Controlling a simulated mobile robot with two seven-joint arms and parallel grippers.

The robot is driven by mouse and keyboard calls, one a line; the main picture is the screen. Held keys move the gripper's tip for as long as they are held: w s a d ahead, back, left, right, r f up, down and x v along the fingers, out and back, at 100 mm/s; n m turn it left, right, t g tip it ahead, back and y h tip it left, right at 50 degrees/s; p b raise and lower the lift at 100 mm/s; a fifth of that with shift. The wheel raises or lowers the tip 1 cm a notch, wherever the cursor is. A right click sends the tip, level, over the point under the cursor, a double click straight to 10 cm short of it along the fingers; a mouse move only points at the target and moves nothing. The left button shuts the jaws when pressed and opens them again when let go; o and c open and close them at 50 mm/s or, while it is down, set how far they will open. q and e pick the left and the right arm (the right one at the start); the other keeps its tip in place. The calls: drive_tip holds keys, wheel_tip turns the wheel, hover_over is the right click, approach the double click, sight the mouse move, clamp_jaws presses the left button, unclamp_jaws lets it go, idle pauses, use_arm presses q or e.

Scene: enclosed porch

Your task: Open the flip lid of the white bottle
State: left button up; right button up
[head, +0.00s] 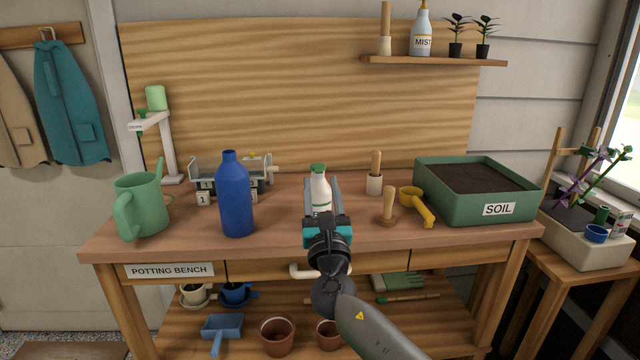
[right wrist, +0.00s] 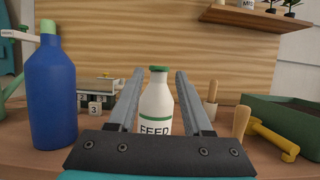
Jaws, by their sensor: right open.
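The white bottle (head: 320,190) stands upright on the potting bench, with a green lid (head: 318,168) that looks closed. In the right wrist view the bottle (right wrist: 156,106) carries a green band and a label reading FEED, and its green lid (right wrist: 158,69) is at its top. My right gripper (head: 322,182) is open, its fingers pointing forward on either side of the bottle in the picture. The right wrist view shows the two fingers (right wrist: 158,75) apart, with gaps beside the bottle. The bottle's lower part is hidden by the gripper. My left gripper is not in view.
A tall blue bottle (head: 236,196) and a green watering can (head: 141,205) stand to the left. A wooden-handled tool (head: 389,207), a yellow scoop (head: 417,206) and the green soil tray (head: 510,205) are to the right. The bench top (head: 280,222) is bare between blue bottle and gripper.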

sight(318, 168)
drive_tip(key=shift+x, duration=1.25)
clamp_jaws()
